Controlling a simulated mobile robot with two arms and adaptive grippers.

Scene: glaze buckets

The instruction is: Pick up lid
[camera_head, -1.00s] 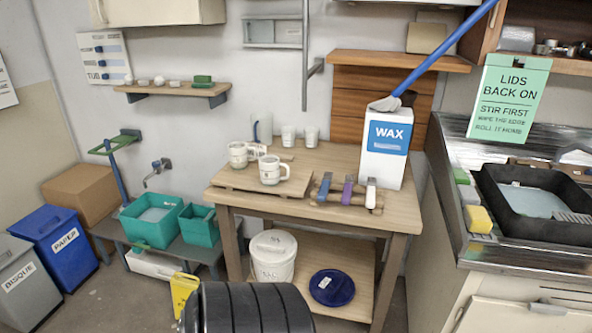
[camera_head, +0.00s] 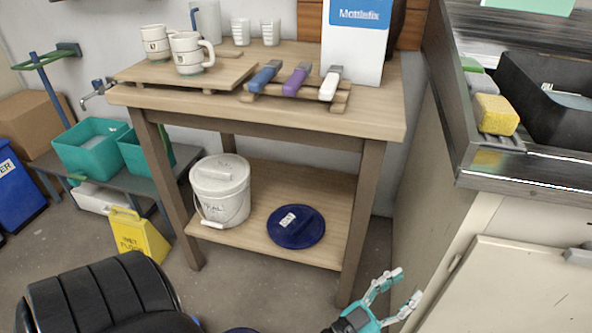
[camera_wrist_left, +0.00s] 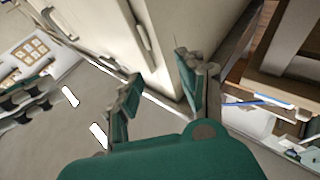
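A round dark blue lid (camera_head: 296,227) with a bar handle and a small white label lies flat on the table's lower shelf, right of a white bucket (camera_head: 220,195). The bucket has its own white lid on. My left gripper (camera_head: 407,284) is at the bottom of the head view, right of and nearer than the lid, apart from it, above the floor. Its fingers are spread and empty. In the left wrist view the gripper (camera_wrist_left: 160,92) also shows open, with nothing between the fingers; I cannot make out the lid there. My right gripper is not in view.
The wooden table's top (camera_head: 390,117) overhangs the shelf (camera_head: 250,245), and a front leg (camera_head: 360,225) stands between lid and gripper. A cream cabinet (camera_head: 520,285) stands at the right. A yellow floor sign (camera_head: 138,236) is left of the table.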

